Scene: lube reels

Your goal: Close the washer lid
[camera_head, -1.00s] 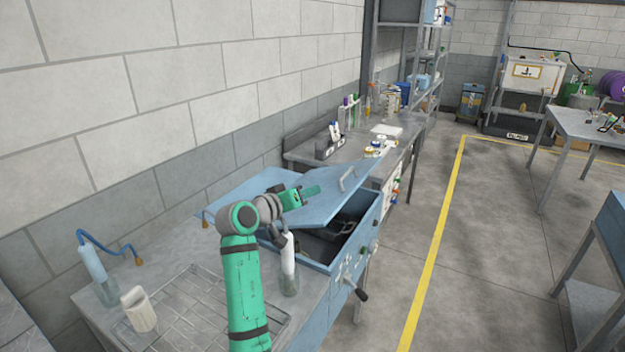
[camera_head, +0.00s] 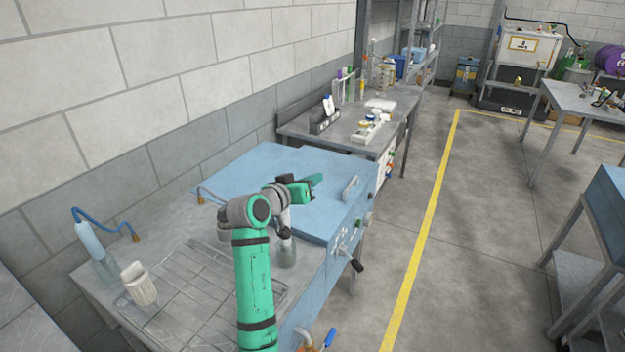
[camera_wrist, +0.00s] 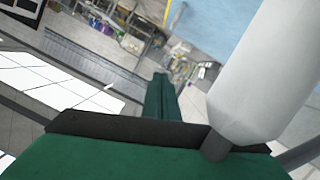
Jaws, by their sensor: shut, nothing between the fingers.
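The washer lid (camera_head: 325,172) is a flat blue panel with a grey handle (camera_head: 350,188) near its right edge. It lies down flat over the blue washer (camera_head: 349,232), and no gap into the basin shows from the head view. My gripper (camera_head: 315,181) is green and points to the right, just above the lid in the picture. Whether it touches the lid cannot be told. In the wrist view my gripper's fingers (camera_wrist: 160,98) are together with nothing between them. Part of the blue lid (camera_wrist: 215,22) shows at the top of the wrist view.
A wire rack (camera_head: 205,285) and a white-topped brush (camera_head: 140,284) are on the grey bench at the front left. A clear bottle (camera_head: 287,250) stands beside my arm. A cluttered workbench (camera_head: 340,140) stands behind the washer.

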